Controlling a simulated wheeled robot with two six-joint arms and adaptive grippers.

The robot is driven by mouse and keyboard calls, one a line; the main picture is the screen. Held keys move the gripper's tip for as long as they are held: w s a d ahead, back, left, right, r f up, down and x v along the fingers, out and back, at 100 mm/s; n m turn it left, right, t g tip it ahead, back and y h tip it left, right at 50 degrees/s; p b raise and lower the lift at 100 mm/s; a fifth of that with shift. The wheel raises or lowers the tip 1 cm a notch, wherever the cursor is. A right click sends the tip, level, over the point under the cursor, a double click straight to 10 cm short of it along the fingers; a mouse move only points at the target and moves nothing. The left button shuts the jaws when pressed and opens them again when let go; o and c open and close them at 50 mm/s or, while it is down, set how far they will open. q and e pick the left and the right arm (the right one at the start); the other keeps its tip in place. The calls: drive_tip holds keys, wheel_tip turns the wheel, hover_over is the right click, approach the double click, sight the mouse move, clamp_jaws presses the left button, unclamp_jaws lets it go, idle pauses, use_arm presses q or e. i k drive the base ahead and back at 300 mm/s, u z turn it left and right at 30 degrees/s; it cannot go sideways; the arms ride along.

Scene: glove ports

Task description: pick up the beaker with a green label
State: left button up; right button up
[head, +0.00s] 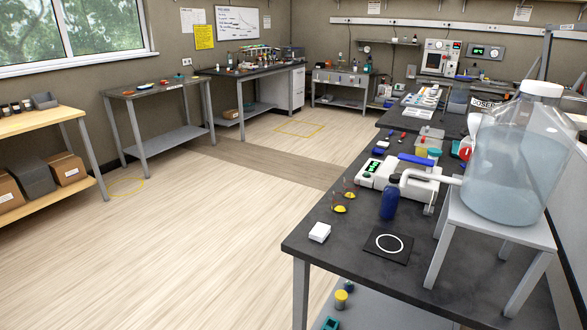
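I cannot make out a beaker with a green label in the head view. Two small clear vessels with yellow at the bottom, the nearer one (340,208) and the farther one (350,193), stand on the dark bench (334,256) at the right; no green label shows on them. Small vessels and bottles on the far benches are too small to read. Neither of my grippers is in view.
A large clear carboy (510,160) of liquid stands on a grey stand (505,230). Near it are a blue bottle (389,202), a white instrument (378,173), a white box (319,232) and a black mat (388,257). The wooden floor (200,240) at left is clear.

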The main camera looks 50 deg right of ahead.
sight(351, 186)
drive_tip(key=i, duration=1.4)
drive_tip(key=z, duration=2.05)
